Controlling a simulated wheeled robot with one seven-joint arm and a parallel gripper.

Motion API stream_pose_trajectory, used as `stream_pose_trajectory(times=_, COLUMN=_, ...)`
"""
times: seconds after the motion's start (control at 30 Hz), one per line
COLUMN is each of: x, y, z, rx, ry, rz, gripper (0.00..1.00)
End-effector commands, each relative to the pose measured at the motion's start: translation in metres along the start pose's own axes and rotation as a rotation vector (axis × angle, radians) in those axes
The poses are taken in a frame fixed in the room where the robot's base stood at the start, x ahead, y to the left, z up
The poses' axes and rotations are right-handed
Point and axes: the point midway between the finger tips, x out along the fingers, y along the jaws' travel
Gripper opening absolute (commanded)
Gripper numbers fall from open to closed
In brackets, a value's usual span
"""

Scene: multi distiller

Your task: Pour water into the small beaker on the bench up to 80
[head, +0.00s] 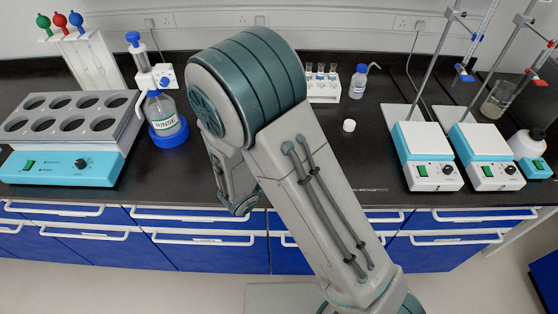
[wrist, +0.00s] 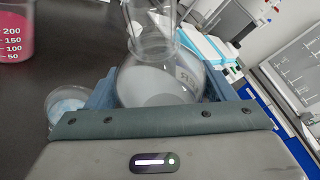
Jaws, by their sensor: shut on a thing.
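In the wrist view my gripper (wrist: 162,92) is shut around a round clear glass flask (wrist: 160,62), with a finger on each side. The flask's contents look colourless or greyish, and I cannot tell the level. A glass beaker with pink liquid (wrist: 15,35) and white marks from 50 to 200 stands at the left edge, partly cut off. A smaller glass vessel (wrist: 68,104) with something pale blue sits left of my gripper, partly hidden by it. I cannot tell which is the task's small beaker. My arm hides the bench middle and my gripper in the head view.
Hotplates (head: 428,155) with clamp stands are on the right. A tube rack (head: 322,90), small bottle (head: 358,83) and white cap (head: 348,125) are behind my arm.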

Motion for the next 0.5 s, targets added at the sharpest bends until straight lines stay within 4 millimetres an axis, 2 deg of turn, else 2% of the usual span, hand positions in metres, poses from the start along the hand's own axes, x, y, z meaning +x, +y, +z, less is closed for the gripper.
stream_pose_trajectory(times=0.23, x=-0.0002, y=-0.0088, z=0.0067, rx=-0.106, ry=-0.025, rz=-0.047, gripper=0.26)
stream_pose_trajectory(times=0.5, x=-0.0001, y=-0.0076, z=0.0051, rx=-0.119, ry=-0.027, rz=-0.052, gripper=0.26)
